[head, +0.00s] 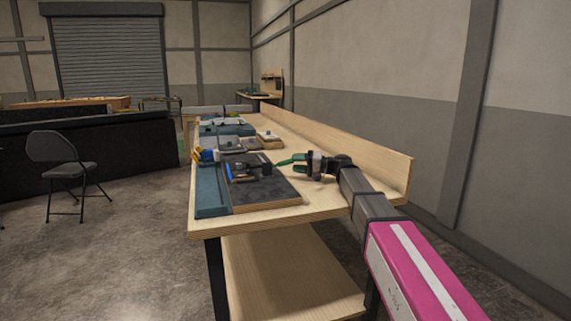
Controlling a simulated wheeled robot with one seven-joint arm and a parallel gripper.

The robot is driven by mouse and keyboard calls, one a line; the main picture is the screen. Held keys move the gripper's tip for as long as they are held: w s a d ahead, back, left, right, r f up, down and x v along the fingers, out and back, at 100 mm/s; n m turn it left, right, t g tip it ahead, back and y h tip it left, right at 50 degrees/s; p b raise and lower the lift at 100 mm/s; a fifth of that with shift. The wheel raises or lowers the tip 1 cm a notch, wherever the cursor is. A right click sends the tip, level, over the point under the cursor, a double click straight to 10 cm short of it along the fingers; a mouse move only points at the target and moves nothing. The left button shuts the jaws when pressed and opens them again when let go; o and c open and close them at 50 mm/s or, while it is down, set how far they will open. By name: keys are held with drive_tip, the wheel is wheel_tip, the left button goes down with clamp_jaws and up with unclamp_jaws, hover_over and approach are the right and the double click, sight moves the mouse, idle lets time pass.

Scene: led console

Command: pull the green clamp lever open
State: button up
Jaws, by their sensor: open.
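The green clamp lever (291,160) points right from a clamp on a dark square board (268,192) near the front of the workbench. My gripper (312,164) is open at the right end of the lever, above the bench. The lever's tip meets or overlaps the jaws in this view. I cannot tell whether the tip is between the fingers or only in front of or behind them. The clamp's small metal parts are too small to make out.
Other fixtures (230,143) stand farther back. A raised wooden backboard (345,140) runs along the right side. A folding chair (62,165) stands on open floor at left.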

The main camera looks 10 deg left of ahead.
sight(286, 162)
drive_tip(key=shift+s+a, duration=0.15)
drive_tip(key=shift+a, duration=2.3)
clamp_jaws()
